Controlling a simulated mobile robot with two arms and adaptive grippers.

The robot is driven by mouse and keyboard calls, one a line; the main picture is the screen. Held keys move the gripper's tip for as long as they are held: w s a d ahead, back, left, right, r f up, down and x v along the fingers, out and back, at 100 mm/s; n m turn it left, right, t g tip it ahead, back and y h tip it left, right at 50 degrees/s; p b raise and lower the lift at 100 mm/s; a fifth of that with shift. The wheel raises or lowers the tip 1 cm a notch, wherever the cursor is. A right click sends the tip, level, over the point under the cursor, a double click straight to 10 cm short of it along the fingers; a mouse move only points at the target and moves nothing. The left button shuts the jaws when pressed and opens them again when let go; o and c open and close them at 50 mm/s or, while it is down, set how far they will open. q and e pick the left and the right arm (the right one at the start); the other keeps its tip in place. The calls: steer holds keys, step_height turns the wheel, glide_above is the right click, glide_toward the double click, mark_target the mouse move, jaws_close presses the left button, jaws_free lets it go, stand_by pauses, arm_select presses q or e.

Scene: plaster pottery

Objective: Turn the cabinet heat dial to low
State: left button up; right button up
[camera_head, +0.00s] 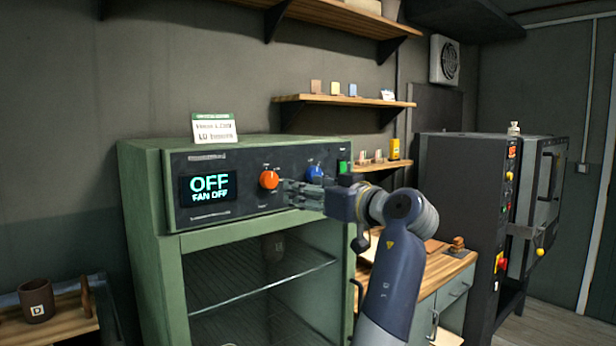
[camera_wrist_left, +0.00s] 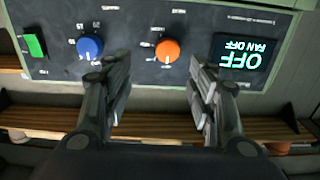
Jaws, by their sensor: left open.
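The green cabinet (camera_head: 146,210) has a dark front panel with an orange dial (camera_head: 269,180), a blue dial (camera_head: 315,173) and a display (camera_head: 208,187) reading "OFF" and "FAN OFF". The small dial labels are not legible. My left gripper (camera_head: 290,190) is open and empty in front of the panel, just right of the orange dial in the head view. In the left wrist view, which is upside down, the orange dial (camera_wrist_left: 168,50) appears between the open fingers (camera_wrist_left: 160,70), and the blue dial (camera_wrist_left: 90,46) lies beside the left finger. I cannot tell any contact.
A green switch (camera_head: 343,167) sits at the panel's right end. A sign (camera_head: 214,127) stands on the cabinet top. A wooden shelf (camera_head: 350,101) hangs behind it. A dark machine (camera_head: 462,200) stands at right, and a mug (camera_head: 35,300) sits at lower left.

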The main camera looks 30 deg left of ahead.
mark_target(272, 179)
arm_select(q)
steer(key=a+p, duration=0.1)
steer(key=a, duration=0.1)
steer(key=a+r, duration=0.1)
steer(key=a, duration=0.1)
steer(key=a+p, duration=0.1)
steer(key=a, duration=0.1)
steer(key=shift+w+a+r+p, duration=0.1)
steer(key=shift+w+r+p, duration=0.05)
steer(key=shift+w+p, duration=0.25)
steer(key=x, duration=0.3)
steer(key=shift+w+f+p, duration=0.15)
steer(key=shift+f+p, duration=0.05)
steer(key=shift+p, duration=0.2)
steer(key=shift+w+a, duration=0.2)
steer(key=shift+a, duration=0.3)
steer(key=shift+f, duration=0.1)
steer(key=shift+c, duration=0.6)
steer(key=c, duration=0.9)
arm_select(e)
steer(key=s+r, duration=0.3)
steer(key=r, duration=0.1)
steer(key=shift+s+d, duration=0.35)
steer(key=shift+s, duration=0.05)
